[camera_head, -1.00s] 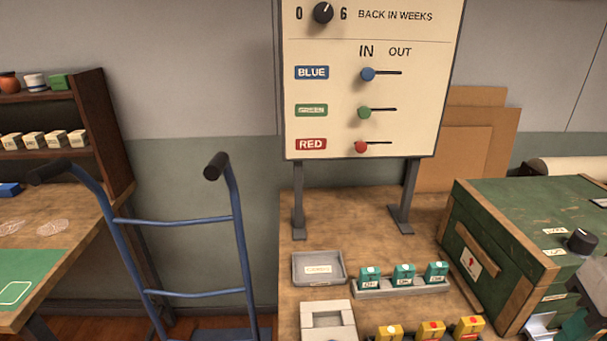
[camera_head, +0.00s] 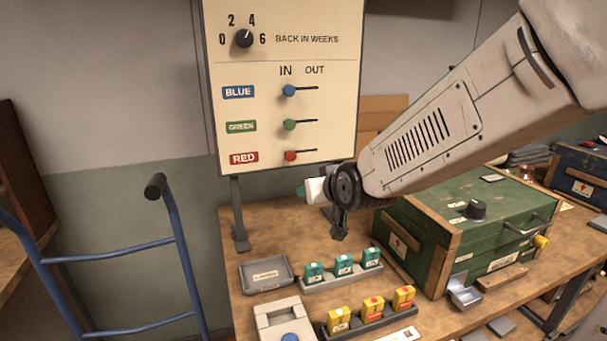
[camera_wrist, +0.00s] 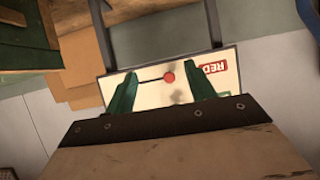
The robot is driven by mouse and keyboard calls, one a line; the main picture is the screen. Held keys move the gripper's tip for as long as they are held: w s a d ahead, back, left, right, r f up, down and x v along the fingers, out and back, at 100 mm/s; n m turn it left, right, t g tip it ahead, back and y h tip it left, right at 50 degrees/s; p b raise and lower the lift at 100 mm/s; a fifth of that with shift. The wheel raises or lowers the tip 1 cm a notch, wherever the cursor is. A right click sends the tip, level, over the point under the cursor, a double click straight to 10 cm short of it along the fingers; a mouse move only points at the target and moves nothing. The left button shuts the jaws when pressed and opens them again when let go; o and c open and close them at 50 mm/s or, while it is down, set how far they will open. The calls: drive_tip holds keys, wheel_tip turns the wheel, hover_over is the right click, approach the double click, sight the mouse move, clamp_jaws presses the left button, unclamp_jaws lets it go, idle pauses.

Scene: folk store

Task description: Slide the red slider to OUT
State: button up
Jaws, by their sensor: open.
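The red slider (camera_head: 290,156) is a round red knob at the left end of its short black slot, under IN, on the cream board (camera_head: 325,120). The RED label (camera_head: 244,158) is to its left. My gripper (camera_head: 304,191) is just below and right of the knob in the head view, its fingers partly hidden by the wrist. In the wrist view, the green fingers of my gripper (camera_wrist: 161,75) are spread apart and empty. The red knob (camera_wrist: 169,78) appears between the fingertips, apart from both, with the picture turned upside down.
The blue slider (camera_head: 289,91) and green slider (camera_head: 289,125) sit above, also at IN. A black dial (camera_head: 244,39) is at the top. Below are a grey tray (camera_head: 266,275), teal and yellow blocks, and a green chest (camera_head: 450,235) to the right. A blue hand truck (camera_head: 178,250) stands at left.

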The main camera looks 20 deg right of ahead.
sight(291, 157)
drive_tip(key=shift+w+a+r+t, duration=0.15)
drive_tip(key=shift+w+t, duration=0.8)
drive_tip(key=shift+w, duration=2.05)
drive_tip(key=shift+w+a+r+t, duration=0.15)
drive_tip(key=shift+w+t, duration=0.75)
drive_tip(key=shift+w, duration=2.1)
drive_tip(key=shift+w+a+r+t, duration=0.15)
drive_tip(key=shift+w+t, duration=0.8)
drive_tip(key=shift+w, duration=2.05)
drive_tip(key=shift+d, duration=0.1)
drive_tip(key=c, duration=0.8)
drive_tip(key=shift+o, duration=0.2)
